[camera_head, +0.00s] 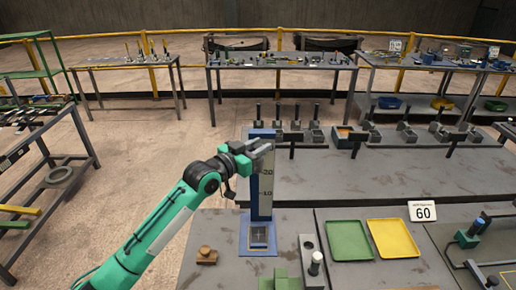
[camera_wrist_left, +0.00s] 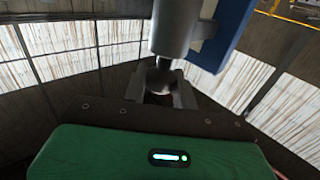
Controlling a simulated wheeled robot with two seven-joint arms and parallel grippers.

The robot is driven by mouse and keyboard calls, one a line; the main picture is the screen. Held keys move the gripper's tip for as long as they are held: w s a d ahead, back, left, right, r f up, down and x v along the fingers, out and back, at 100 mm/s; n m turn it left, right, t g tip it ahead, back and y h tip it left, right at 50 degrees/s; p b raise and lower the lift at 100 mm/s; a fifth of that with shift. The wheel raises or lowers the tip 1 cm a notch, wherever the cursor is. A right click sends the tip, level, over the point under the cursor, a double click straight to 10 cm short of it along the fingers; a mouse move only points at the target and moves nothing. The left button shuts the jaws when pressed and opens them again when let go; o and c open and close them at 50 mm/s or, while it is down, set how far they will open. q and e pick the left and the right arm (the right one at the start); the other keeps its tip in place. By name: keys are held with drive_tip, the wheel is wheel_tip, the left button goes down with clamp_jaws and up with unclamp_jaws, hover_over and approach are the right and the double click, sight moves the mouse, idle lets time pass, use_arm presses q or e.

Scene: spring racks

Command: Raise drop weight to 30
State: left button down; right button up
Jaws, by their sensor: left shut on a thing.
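The drop tester has a blue base (camera_head: 258,238) with a dark square pad and an upright scale column (camera_head: 263,185). The marks 10 and 20 show on its pale face; the part above 20 is covered by the gripper and the weight. My left gripper (camera_head: 246,152) is at the upper part of the column, above the 20 mark. It is shut on the grey drop weight (camera_head: 262,147). In the left wrist view the weight (camera_wrist_left: 177,28) is a grey cylinder beside the blue column (camera_wrist_left: 228,32), with the fingers (camera_wrist_left: 163,85) at its lower end. My right gripper is out of view.
A green tray (camera_head: 349,241) and a yellow tray (camera_head: 393,239) lie right of the tester, near a card reading 60 (camera_head: 422,211). A small brown block (camera_head: 207,256) lies left of the base. Several spring fixtures stand along the bench behind.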

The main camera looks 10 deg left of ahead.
use_arm(q)
drive_tip(key=c, duration=1.1)
unclamp_jaws()
drive_tip(key=shift+c, duration=0.2)
drive_tip(key=shift+f, duration=0.1)
drive_tip(key=shift+s+a, duration=0.2)
drive_tip(key=shift+s, duration=0.05)
drive_tip(key=b+v, duration=0.5)
drive_tip(key=v, duration=0.8)
drive_tip(key=shift+b, duration=0.3)
drive_tip(key=shift+a, duration=0.1)
drive_tip(key=shift+s, duration=0.1)
